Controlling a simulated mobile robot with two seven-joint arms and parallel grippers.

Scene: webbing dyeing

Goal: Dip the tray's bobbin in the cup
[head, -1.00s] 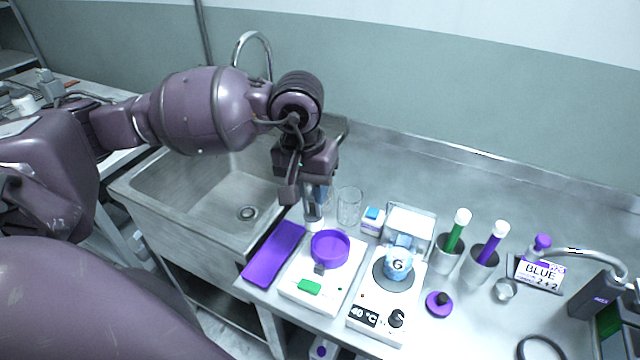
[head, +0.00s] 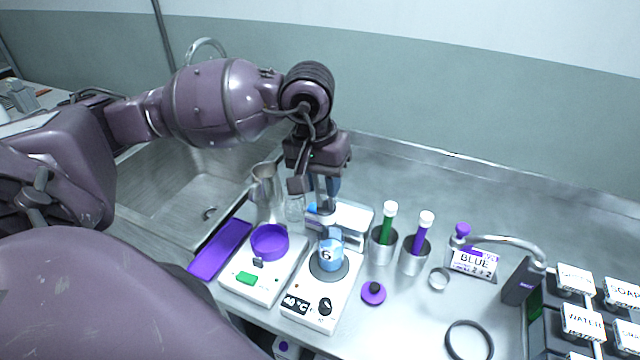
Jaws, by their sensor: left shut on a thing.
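My left gripper (head: 325,205) points down just above the blue-and-white cup (head: 331,255) marked 6. It is shut on a small pale bobbin (head: 321,218), which is mostly hidden by the fingers. I cannot tell whether the bobbin's lower end is inside the cup's rim. The cup stands upright on the round dark plate of a white hotplate (head: 314,315) that reads 40 °C. The flat purple tray (head: 221,250) at the left looks empty. My right gripper is not in view.
A white scale (head: 265,288) holds a purple dish (head: 269,242). A metal pitcher (head: 266,190) and a clear glass stand behind. Metal cups with green and purple tubes (head: 388,225) stand right of the hotplate, near a purple lid (head: 373,293). A sink lies left.

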